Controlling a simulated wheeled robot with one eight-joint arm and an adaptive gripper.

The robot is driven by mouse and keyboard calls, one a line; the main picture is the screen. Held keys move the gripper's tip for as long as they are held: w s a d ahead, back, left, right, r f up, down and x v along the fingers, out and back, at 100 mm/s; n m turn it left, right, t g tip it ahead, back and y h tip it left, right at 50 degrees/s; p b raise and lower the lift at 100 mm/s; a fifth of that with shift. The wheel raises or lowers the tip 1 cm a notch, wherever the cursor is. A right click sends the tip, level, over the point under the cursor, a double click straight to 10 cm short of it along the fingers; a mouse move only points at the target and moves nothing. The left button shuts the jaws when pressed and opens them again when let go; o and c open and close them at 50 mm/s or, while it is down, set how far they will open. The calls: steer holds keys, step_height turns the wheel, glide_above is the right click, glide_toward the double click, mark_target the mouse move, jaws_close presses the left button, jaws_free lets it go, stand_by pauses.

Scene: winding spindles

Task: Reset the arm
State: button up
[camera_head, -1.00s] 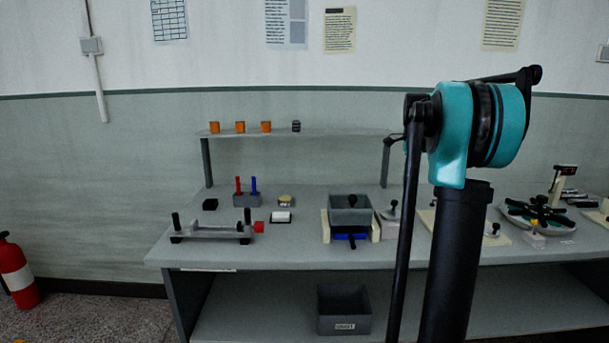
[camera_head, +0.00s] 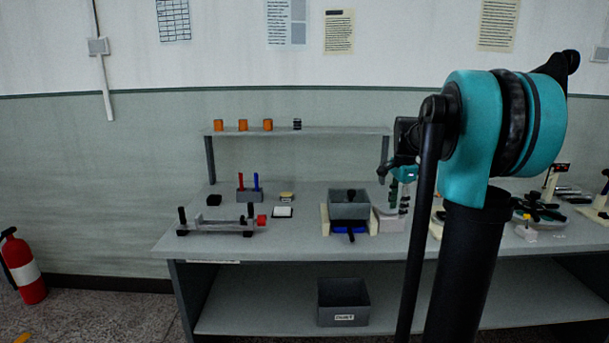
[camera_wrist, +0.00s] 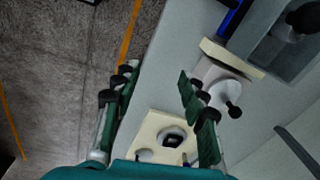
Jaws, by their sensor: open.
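My gripper (camera_head: 399,196) hangs over the table beside the grey bin, partly behind my own arm links. In the wrist view, my gripper (camera_wrist: 158,76) has its two green-and-black fingers spread wide, with nothing between them but table edge and floor. A white stand with a black knob (camera_wrist: 226,94) is just right of the right finger in that view. A cream plate with a dark round fitting (camera_wrist: 152,124) lies below, between the finger bases. I cannot tell the exact height of the fingers above the table.
The table (camera_head: 285,245) holds a grey bin (camera_head: 349,207) on a cream-and-blue stand, a spindle fixture (camera_head: 217,226) and a holder with red and blue pins (camera_head: 249,195). A shelf (camera_head: 300,133) bears orange spools. A grey crate (camera_head: 343,302) sits below. A fire extinguisher (camera_head: 25,268) stands left.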

steer(key=s+a+f+n+t, duration=0.1)
steer(key=s+a+f+n, duration=0.4)
steer(key=s, duration=0.8)
steer(key=s+a+f+n+t, duration=0.2)
steer(key=s+a+f+n, duration=0.3)
steer(key=s+f+n, duration=0.5)
steer(key=s+f, duration=0.3)
steer(key=f, duration=0.2)
steer(key=shift+a+f+n, duration=0.15)
steer(key=shift+f+n, duration=0.2)
steer(key=shift+n, duration=0.05)
